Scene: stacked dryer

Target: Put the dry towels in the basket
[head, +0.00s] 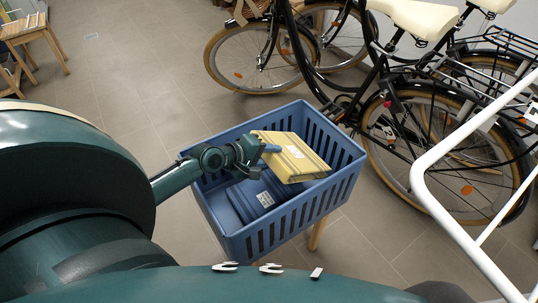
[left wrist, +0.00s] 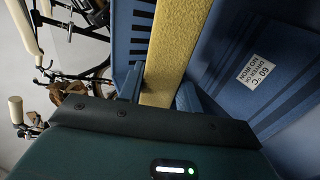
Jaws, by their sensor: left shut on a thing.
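The blue slatted basket (head: 345,191) stands in the middle of the head view. A yellow folded towel (head: 297,157) is held over its inside, tilted. My left gripper (head: 266,149) is shut on this towel's near edge; the left wrist view shows the yellow towel (left wrist: 170,60) between the two fingers. A blue folded towel (head: 262,199) with a white label lies inside the basket. It also shows in the left wrist view (left wrist: 285,95), with a label about the dryer. My right gripper is in neither view.
Black bicycles with tan tyres (head: 450,130) stand close behind and right of the basket. A white metal rack (head: 440,200) is at the right edge. A wooden stool (head: 25,30) is at the far left. Tiled floor (head: 130,60) is clear left of the basket.

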